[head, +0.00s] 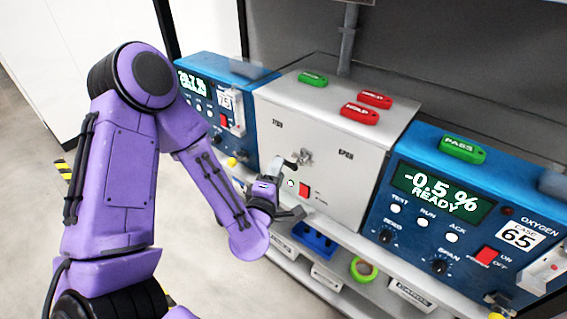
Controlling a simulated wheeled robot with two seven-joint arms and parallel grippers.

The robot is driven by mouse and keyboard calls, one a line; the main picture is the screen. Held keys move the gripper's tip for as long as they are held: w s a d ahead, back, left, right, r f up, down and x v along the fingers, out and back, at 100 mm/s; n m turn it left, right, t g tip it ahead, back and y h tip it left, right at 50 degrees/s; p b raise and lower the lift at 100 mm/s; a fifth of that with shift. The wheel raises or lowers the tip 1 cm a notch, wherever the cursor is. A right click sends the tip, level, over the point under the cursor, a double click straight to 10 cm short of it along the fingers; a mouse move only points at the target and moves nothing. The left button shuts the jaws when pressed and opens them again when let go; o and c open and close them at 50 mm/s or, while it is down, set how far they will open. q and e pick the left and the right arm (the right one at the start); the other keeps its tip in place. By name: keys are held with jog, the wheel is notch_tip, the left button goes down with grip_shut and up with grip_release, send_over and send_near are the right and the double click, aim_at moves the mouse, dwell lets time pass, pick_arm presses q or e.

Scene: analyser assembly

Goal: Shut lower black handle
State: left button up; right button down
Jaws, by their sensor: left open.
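The grey box (335,190) in the middle has a front panel with a small metallic fitting (304,156) below its printed labels; the right label reads OPEN, and the left one is too small to read surely. My left gripper (288,189) is open in front of the lower left of this panel, near a red switch (305,190). I cannot tell whether it touches anything. My right gripper is not in view.
Blue analysers stand left (205,66) and right (470,165) of the grey box. Green and red tags (374,100) lie on top. Below, a shelf holds a blue holder (314,241), a green tape roll (364,269) and labelled boxes. Open floor lies at left.

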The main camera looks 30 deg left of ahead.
pick_arm(q)
jog(key=p+x, duration=0.1)
jog(key=x, duration=0.5)
jog(key=shift+w+a+r+p, duration=0.15)
jog(key=shift+w+p, duration=0.1)
jog(key=shift+p, duration=0.15)
jog(key=shift+c, duration=0.3)
grip_shut()
